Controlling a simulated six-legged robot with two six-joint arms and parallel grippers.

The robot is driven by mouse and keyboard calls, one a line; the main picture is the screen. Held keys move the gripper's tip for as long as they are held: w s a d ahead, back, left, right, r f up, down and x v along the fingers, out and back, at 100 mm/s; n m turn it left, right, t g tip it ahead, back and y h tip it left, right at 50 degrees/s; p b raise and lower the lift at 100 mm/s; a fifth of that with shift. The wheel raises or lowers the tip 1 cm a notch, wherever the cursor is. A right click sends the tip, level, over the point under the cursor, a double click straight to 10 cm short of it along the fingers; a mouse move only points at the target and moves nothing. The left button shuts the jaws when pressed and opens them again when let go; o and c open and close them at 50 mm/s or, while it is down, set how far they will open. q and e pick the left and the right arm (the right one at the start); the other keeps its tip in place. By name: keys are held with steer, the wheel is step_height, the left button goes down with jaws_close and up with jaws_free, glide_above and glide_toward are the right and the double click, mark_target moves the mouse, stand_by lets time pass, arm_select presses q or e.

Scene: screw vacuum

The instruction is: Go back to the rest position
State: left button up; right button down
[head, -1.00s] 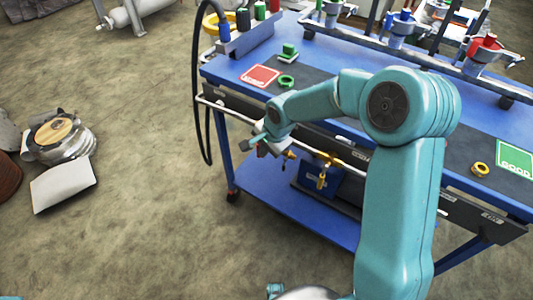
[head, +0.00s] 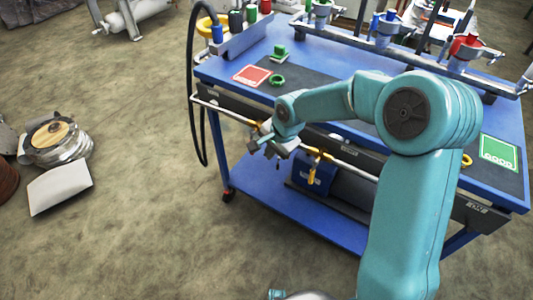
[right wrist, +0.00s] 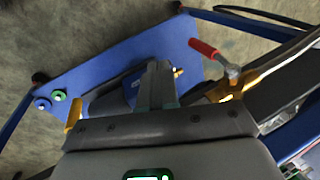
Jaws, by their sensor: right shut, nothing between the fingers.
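My right arm reaches up from the bottom right of the head view. My right gripper (head: 268,149) is in front of the blue workbench's (head: 225,72) front left side, near the front rail (head: 232,112). It is shut and empty. In the right wrist view the two fingers (right wrist: 156,84) lie together, with the blue lower shelf (right wrist: 105,62) behind them. My left gripper is not in view.
A brass valve (head: 316,158) sits on the front rail close to the gripper. A red-handled valve (right wrist: 207,50) shows in the wrist view. A black hose (head: 193,90) hangs at the bench's left.

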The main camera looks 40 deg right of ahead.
steer(key=p+v, duration=0.1)
steer(key=v, duration=0.6)
steer(key=shift+s, duration=0.15)
steer(key=s+a+f+n+g+y, duration=0.1)
steer(key=s+a+f+g, duration=0.1)
steer(key=s+a+f, duration=0.3)
steer(key=s+a+f+n+g, duration=0.1)
steer(key=a+f, duration=0.2)
steer(key=f, duration=0.4)
steer(key=s+a+f+n+g+y, duration=0.1)
steer(key=s+a+f+g, duration=0.1)
steer(key=a+f, duration=0.3)
steer(key=s+a+f+n+y, duration=0.2)
steer(key=s+a+f+n, duration=0.55)
steer(key=s+f, duration=0.45)
step_height(320, 180, up, 15)
steer(key=w+n+t+p, duration=0.1)
steer(key=n+p, duration=0.1)
steer(key=p, duration=1.2)
steer(key=shift+w+n+t+h, duration=0.25)
steer(key=shift+n+t+h, duration=0.05)
steer(key=shift+n+h, duration=0.1)
